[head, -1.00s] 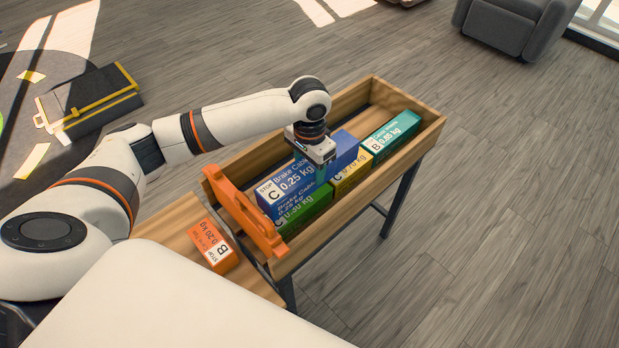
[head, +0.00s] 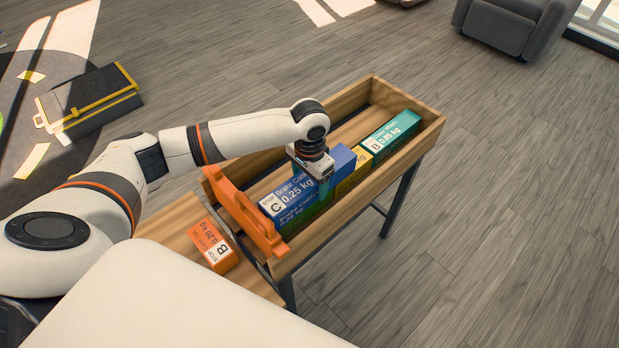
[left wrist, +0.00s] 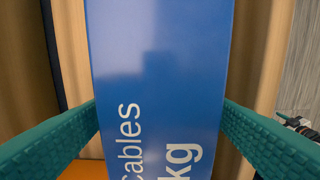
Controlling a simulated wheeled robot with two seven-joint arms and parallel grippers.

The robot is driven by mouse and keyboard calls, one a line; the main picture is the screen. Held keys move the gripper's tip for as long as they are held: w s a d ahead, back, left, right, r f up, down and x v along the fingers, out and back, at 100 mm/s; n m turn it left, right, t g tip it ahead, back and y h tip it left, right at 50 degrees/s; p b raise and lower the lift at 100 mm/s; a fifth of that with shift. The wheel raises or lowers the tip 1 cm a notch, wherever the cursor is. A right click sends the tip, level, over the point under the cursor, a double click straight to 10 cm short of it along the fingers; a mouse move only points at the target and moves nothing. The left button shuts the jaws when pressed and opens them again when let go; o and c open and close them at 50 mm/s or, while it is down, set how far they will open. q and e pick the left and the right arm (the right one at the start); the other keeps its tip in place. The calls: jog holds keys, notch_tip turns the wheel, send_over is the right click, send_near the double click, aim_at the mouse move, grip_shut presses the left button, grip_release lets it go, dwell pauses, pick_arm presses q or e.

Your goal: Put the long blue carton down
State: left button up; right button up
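The long blue carton (head: 278,206), labelled Brake Cables 0.25 kg with a C, is in the front part of a long wooden trough (head: 345,224), just behind an orange end piece (head: 243,214). My left gripper (head: 318,178) reaches down onto it from above. In the left wrist view the blue carton (left wrist: 158,70) fills the middle between the two teal fingers (left wrist: 160,118), which press on both its sides. I cannot tell whether the blue carton rests on anything. My right gripper is not in view.
A yellow carton (head: 354,177) and a teal carton (head: 394,136) stand farther along the trough. The trough's far left side (head: 352,125) is bare. An orange carton (head: 213,246) lies on the wooden shelf (head: 176,232) before the orange end piece.

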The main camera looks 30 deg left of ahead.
pick_arm(q)
jog(key=shift+r, duration=0.1)
notch_tip(320, 180, up, 12)
dwell(0.5)
